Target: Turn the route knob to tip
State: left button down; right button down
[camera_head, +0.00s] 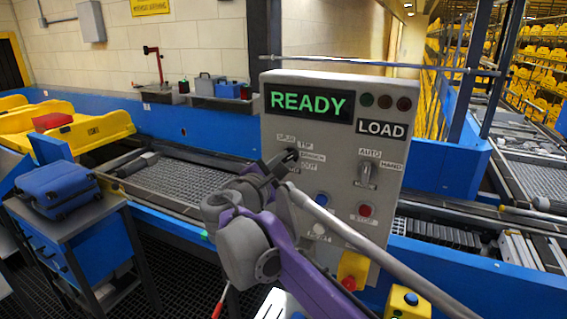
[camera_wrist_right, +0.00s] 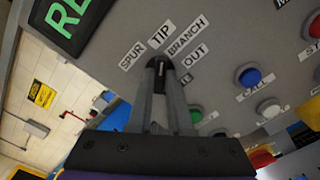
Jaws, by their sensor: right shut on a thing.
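The grey control panel (camera_head: 333,125) stands in front of me, with a green READY display (camera_head: 308,102) and a LOAD sign (camera_head: 381,128). My right gripper (camera_head: 282,162) reaches its left side and covers most of the route knob. In the right wrist view, the gripper (camera_wrist_right: 160,85) is shut on the dark route knob (camera_wrist_right: 163,74), with one finger on each side. The labels SPUR, TIP (camera_wrist_right: 161,34), BRANCH and OUT fan around the knob. A pale mark shows on the knob, but I cannot tell exactly which label it points at. My left gripper is not in view.
An AUTO/HAND switch (camera_head: 367,175), a blue button (camera_head: 321,200) and a red button (camera_head: 365,210) sit near the gripper on the panel. A conveyor (camera_head: 175,180) runs behind. A blue case (camera_head: 57,188) lies on a stand at left, near yellow trays (camera_head: 100,124).

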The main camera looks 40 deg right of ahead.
jog(key=shift+n, duration=1)
jog(key=c, duration=0.8)
grip_release()
jog(key=shift+c, duration=0.2)
jog(key=shift+a, duration=0.1)
jog(key=b+v, duration=0.1)
jog(key=v, duration=0.9)
jog(key=shift+s+a, duration=0.2)
jog(key=shift+a, duration=0.1)
